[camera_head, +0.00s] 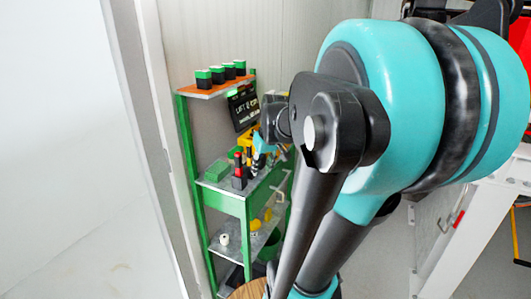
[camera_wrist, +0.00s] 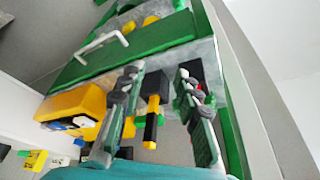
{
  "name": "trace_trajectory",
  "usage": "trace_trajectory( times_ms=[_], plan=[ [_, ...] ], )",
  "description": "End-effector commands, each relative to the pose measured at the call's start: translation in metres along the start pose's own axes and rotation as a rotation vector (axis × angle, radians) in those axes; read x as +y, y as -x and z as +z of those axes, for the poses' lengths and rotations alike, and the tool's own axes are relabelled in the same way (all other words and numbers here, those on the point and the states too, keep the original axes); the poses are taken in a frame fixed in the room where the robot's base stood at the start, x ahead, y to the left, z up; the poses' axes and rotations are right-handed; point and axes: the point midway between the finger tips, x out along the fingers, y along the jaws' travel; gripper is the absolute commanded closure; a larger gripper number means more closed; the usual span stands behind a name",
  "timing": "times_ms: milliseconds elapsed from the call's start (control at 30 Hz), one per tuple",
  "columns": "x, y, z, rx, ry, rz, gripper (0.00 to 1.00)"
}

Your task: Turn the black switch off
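A black block with some red (camera_wrist: 196,72) is partly hidden behind the right finger. In the head view, small black pieces with red tops (camera_head: 239,172) stand on the green workbench (camera_head: 232,204). My arm hides much of the area there, and the fingers are not clear.
A yellow box (camera_wrist: 72,105) is left of the fingers in the wrist view. Several green-topped black blocks (camera_head: 218,74) stand on the upper shelf, above a black sign (camera_head: 243,107). A green box (camera_head: 217,170) lies on the bench. A pale wall (camera_head: 70,150) stands left.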

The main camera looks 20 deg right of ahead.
Motion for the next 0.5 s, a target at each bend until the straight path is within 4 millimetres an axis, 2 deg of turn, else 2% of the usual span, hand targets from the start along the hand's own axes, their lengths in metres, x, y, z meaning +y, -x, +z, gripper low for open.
trace_trajectory(
  times_ms=[200, 500],
  plan=[
    [-0.013, -0.019, 0.023, -0.001, -0.017, 0.007, 0.67],
    [-0.019, -0.028, 0.035, -0.001, -0.028, 0.011, 0.67]
  ],
)
